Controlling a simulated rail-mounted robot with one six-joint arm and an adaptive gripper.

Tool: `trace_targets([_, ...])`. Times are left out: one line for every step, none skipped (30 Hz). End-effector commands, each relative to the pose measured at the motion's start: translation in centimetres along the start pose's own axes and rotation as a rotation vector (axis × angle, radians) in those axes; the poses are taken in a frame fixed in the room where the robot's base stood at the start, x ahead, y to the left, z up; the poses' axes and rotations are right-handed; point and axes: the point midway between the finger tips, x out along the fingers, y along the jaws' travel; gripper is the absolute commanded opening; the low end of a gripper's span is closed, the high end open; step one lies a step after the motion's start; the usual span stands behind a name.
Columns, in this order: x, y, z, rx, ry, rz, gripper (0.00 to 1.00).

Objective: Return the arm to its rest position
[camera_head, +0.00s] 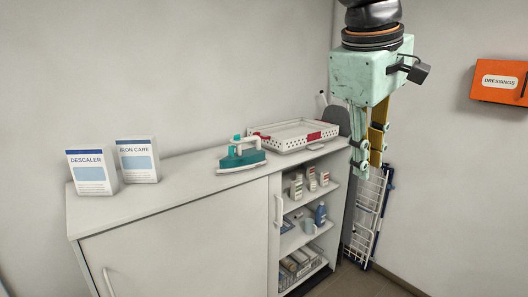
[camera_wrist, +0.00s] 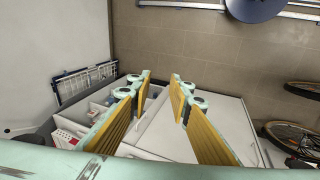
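My arm comes down from the top of the head view, and my pale green gripper (camera_head: 366,172) hangs pointing down near the right end of the white cabinet (camera_head: 180,240). In the wrist view my gripper (camera_wrist: 161,82) shows two fingers with yellow inner pads, spread apart with nothing between them. It touches nothing that I can see. The cabinet lies below it in the wrist view.
On the cabinet top stand a descaler box (camera_head: 91,171), an iron care box (camera_head: 138,161), a teal iron (camera_head: 241,155) and a white tray (camera_head: 292,135). Open shelves hold bottles. A folded rack (camera_head: 368,215) leans beside the cabinet. An orange dressings box (camera_head: 500,82) hangs right. A bicycle wheel (camera_wrist: 294,135) shows.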

Motion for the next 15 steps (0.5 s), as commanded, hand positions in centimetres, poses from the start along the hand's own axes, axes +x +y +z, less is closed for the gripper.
trace_targets([0.2, -0.6, 1.2, 0.024, 0.005, -0.005, 0.19])
trace_targets([0.3, -1.0, 1.7, 0.038, 0.008, -0.009, 0.19])
trace_targets([0.4, -1.5, 2.5, 0.056, 0.012, -0.015, 0.19])
trace_targets([0.5, -1.9, 3.0, 0.070, 0.016, -0.019, 0.19])
trace_targets([0.6, -2.2, 3.5, 0.084, 0.018, -0.023, 0.19])
trace_targets([0.7, -2.8, 4.3, 0.102, 0.022, -0.028, 0.19])
trace_targets([0.8, -3.1, 4.8, 0.116, 0.025, -0.032, 0.19])
trace_targets([1.0, -3.5, 5.4, 0.130, 0.027, -0.037, 0.19])
trace_targets([1.1, -4.1, 6.1, 0.150, 0.031, -0.042, 0.19])
trace_targets([1.2, -4.4, 6.7, 0.163, 0.033, -0.046, 0.19])
trace_targets([1.4, -4.9, 7.2, 0.177, 0.036, -0.050, 0.19])
trace_targets([1.5, -5.4, 7.9, 0.197, 0.041, -0.055, 0.19])
trace_targets([1.7, -5.8, 8.4, 0.211, 0.043, -0.060, 0.19])
trace_targets([1.8, -6.2, 8.9, 0.224, 0.046, -0.063, 0.19])
trace_targets([2.0, -6.8, 9.6, 0.243, 0.050, -0.068, 0.19])
